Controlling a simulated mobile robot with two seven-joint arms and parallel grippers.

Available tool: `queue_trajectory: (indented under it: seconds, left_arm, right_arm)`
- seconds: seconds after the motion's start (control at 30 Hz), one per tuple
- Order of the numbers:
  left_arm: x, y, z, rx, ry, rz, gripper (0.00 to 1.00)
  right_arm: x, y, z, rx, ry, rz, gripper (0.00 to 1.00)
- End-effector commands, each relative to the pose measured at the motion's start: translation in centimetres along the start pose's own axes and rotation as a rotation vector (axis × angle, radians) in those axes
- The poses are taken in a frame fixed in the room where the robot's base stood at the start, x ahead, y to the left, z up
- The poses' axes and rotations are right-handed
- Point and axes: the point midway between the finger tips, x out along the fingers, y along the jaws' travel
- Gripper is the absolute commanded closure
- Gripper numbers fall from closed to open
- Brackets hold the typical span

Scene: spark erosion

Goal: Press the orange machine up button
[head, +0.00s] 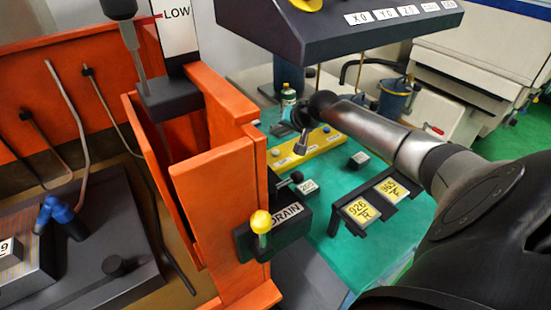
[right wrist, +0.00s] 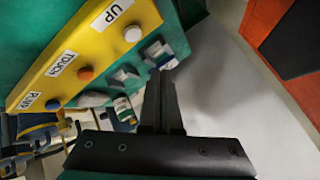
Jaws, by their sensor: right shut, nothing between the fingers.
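The yellow button panel (head: 327,144) lies on the green table in the head view, beyond the orange machine (head: 222,187). In the right wrist view, the white button (right wrist: 132,34) sits beside the UP label on the yellow panel (right wrist: 107,52). An orange button (right wrist: 86,73) sits by the TOUCH label, and a grey-blue one (right wrist: 53,104) at the far end. My right gripper (head: 300,149) is over the panel's middle in the head view. Its fingers (right wrist: 162,75) are shut and empty, and appear beside the panel, apart from the UP button.
A DRAIN block with a yellow knob (head: 261,222) sticks out from the orange machine. Two yellow number plates (head: 361,213) stand on a black rack on the green table. A dark overhead console (head: 340,38) hangs above. Small grey blocks (head: 307,188) lie near the panel.

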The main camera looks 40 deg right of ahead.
Motion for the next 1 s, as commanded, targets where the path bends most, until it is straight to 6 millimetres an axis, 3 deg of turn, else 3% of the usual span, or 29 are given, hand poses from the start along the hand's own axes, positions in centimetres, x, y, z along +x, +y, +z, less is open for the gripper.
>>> queue_trajectory:
  seconds: [0.03,0.23,0.47,1.0]
  left_arm:
    - [1.1,0.0,0.1,0.0,0.001,0.0,0.5]
    - [3.0,0.1,0.2,0.0,0.001,0.0,0.5]
    - [3.6,0.1,0.3,0.0,0.001,0.0,0.5]
    - [3.6,0.1,0.4,-0.001,-0.001,0.0,0.5]
  right_arm:
    - [0.6,0.5,0.4,-0.001,0.001,0.0,1.0]
    - [1.8,1.4,1.3,0.0,-0.001,0.001,1.0]
    - [3.1,2.3,2.2,0.0,0.0,0.0,1.0]
    - [3.2,2.3,2.3,0.0,0.0,0.0,1.0]
